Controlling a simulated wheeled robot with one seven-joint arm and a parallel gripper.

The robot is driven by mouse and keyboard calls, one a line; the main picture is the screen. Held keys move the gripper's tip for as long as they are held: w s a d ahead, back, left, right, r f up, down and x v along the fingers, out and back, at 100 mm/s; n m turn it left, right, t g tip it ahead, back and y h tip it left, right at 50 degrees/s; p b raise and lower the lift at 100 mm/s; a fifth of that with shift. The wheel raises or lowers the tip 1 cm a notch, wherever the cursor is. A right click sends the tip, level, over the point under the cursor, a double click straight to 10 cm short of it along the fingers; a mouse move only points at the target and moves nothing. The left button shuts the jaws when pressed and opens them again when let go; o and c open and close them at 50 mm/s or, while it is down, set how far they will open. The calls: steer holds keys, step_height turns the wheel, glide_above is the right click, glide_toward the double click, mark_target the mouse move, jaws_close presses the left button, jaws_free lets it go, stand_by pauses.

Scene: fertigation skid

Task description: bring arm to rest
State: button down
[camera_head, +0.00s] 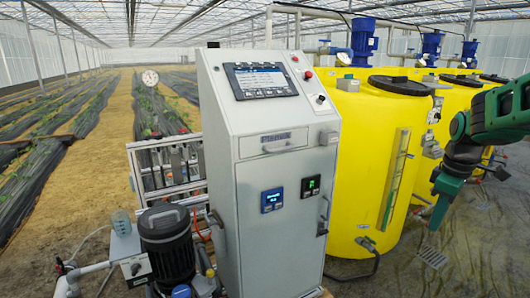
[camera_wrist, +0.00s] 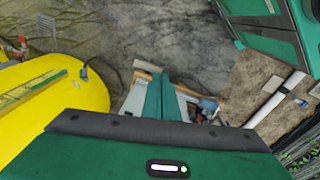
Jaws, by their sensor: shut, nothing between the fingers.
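My green arm reaches in from the right edge in the head view, in front of the yellow tanks. My gripper (camera_head: 437,218) hangs downward at its end, above the floor and apart from the tanks. In the wrist view my gripper (camera_wrist: 161,80) shows two green fingers side by side, shut with nothing between them.
The grey control cabinet (camera_head: 266,190) stands in the middle, with a dark pump (camera_head: 168,243) at its left. The nearest yellow tank (camera_head: 365,160) also shows in the wrist view (camera_wrist: 50,100). A floor grate (camera_head: 432,257) lies below my gripper. Open floor is at the right front.

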steer(key=s+a+f+m, duration=0.1)
steer(key=s+a+m, duration=0.1)
steer(key=s+m, duration=0.5)
steer(key=s+a+f+m+g, duration=0.1)
steer(key=s+m, duration=0.6)
steer(key=s, duration=1.3)
steer(key=shift+s+a+f, duration=0.2)
steer(key=shift+a+f, duration=0.2)
steer(key=shift+f, duration=0.4)
steer(key=shift+w+f, duration=0.25)
steer(key=shift+w, duration=0.4)
